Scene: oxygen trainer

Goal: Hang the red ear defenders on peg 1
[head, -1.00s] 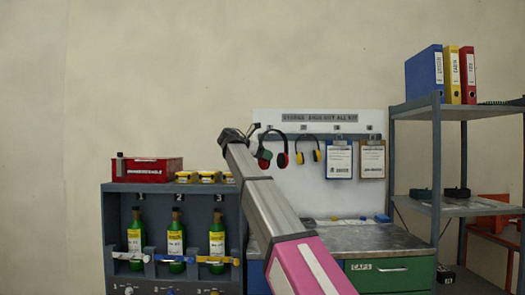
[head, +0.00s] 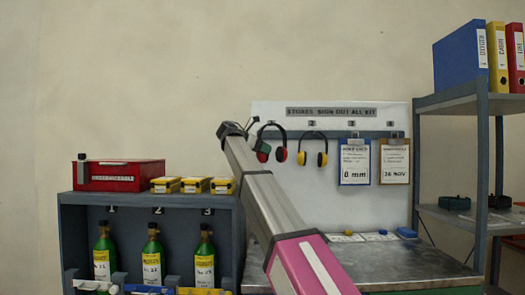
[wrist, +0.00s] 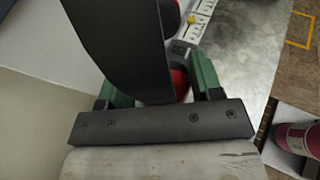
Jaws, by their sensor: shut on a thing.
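The red ear defenders have a dark headband and red cups (head: 281,154). In the head view they are in front of the white board's left part. My gripper (head: 262,147), with green fingers, is at their left side, partly hidden by my arm. In the wrist view, my gripper (wrist: 158,88) is shut on the ear defenders, with the broad dark headband (wrist: 120,45) between the fingers and red showing just beyond. Peg 1 at the rail's left end is hidden or too small to tell. I cannot tell whether the headband touches it.
Yellow ear defenders (head: 313,149) hang just right on the rail. Two clipboards, blue (head: 354,163) and brown (head: 394,162), hang further right. A metal worktop (head: 400,265) is below. A bottle cabinet (head: 75,215) with a red box (head: 120,175) stands left, and a grey shelf (head: 450,103) right.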

